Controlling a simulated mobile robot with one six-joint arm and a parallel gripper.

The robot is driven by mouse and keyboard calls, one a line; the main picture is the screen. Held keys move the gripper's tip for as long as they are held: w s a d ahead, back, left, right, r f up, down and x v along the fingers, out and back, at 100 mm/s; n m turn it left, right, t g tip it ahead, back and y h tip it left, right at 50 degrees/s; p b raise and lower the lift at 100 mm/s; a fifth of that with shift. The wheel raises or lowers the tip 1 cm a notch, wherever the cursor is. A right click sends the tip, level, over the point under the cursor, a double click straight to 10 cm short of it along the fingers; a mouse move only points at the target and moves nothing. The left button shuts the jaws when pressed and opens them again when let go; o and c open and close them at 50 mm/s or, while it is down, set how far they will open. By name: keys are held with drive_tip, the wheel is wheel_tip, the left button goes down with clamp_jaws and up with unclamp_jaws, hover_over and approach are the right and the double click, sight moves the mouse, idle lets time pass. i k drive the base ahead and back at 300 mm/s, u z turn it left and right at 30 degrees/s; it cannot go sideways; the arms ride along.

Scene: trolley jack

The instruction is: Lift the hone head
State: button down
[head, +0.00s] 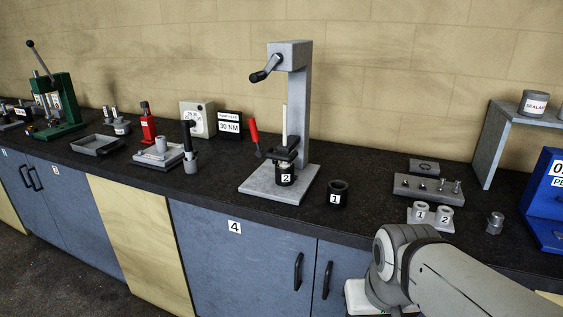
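A grey stand (298,110) with a tall column rises from a light square base plate (258,184) on the dark bench. A black-handled crank (265,71) is at its top. A pale vertical rod (284,118) runs down to a dark clamp-like part (283,152) with a red-handled lever (254,133). A black cylinder labelled 2 (286,177) sits under the rod on the base. The hone head cannot be told apart clearly; it may be at the rod's lower end, close to or inside cylinder 2. My arm shows at the lower right; my gripper is not visible.
A black cylinder labelled 1 (337,194) stands right of the base. A two-cup holder (431,216), a small metal cylinder (495,223) and a block with pins (426,188) are farther right. A grey fixture (159,153) stands left. Bench between stand and holder is mostly clear.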

sight(287, 143)
drive_tip(key=z, duration=0.05)
drive_tip(key=i, duration=1)
drive_tip(key=u, duration=0.05)
